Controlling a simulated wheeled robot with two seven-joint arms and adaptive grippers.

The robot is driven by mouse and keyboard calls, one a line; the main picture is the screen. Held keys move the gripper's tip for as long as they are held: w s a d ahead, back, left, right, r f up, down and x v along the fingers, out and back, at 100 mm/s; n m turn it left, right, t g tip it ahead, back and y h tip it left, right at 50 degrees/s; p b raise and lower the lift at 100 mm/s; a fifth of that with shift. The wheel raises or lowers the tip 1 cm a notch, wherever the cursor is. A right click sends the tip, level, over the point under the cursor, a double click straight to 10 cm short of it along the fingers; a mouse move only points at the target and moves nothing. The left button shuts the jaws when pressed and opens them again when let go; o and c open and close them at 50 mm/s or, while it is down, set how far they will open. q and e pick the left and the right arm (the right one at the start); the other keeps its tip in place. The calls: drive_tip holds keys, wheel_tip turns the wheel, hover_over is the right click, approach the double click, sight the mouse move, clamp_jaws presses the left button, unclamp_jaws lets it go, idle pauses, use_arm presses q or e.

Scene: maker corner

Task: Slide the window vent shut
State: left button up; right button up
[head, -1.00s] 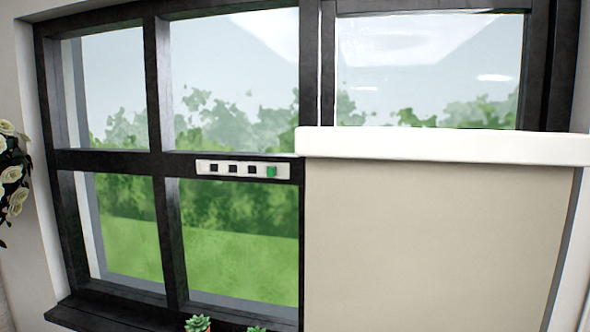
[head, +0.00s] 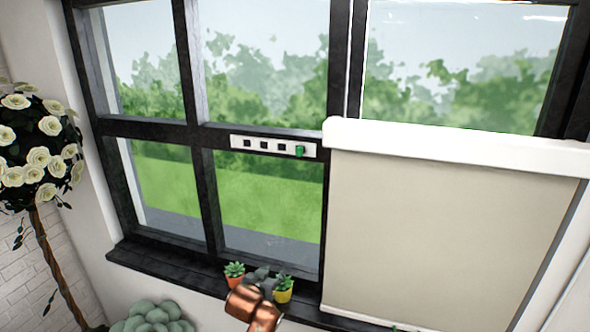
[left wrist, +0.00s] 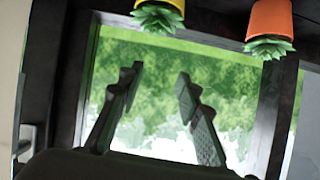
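The window vent (head: 264,145) is a slim white strip on the dark horizontal window bar, left of the blind. It shows three dark square openings, and a small green knob (head: 299,151) sits at its right end. My left gripper (head: 262,276) is low in the head view, in front of the sill between two potted plants, well below the vent. In the left wrist view its two fingers (left wrist: 160,84) stand apart with only the window pane seen between them. The vent cannot be made out there. My right gripper is in no view.
An orange-potted succulent (head: 235,273) and a yellow-potted one (head: 283,290) stand on the dark sill (head: 170,266), close beside my left gripper. A beige blind (head: 440,230) covers the lower right window. A white-rose tree (head: 40,150) stands at left. The space before the vent is clear.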

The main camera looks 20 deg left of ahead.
use_arm(q)
drive_tip(key=w+d+r+t+p, duration=0.1)
drive_tip(key=d+r, duration=0.1)
drive_tip(key=r, duration=0.9)
drive_tip(key=w+d+r+t, duration=0.1)
drive_tip(key=r+t, duration=0.1)
drive_tip(key=r, duration=0.8)
drive_tip(key=t+h+p, duration=0.1)
drive_tip(key=t+p, duration=0.1)
drive_tip(key=t, duration=0.1)
approach(298, 152)
drive_tip(key=w, duration=0.2)
drive_tip(key=w+p, duration=0.1)
drive_tip(key=w, duration=0.1)
drive_tip(key=w+p, duration=0.1)
drive_tip(key=w, duration=0.2)
drive_tip(key=shift+d+r, duration=0.15)
drive_tip(key=shift+r, duration=0.15)
drive_tip(key=shift+w, duration=0.35)
drive_tip(key=shift+c, duration=0.3)
clamp_jaws()
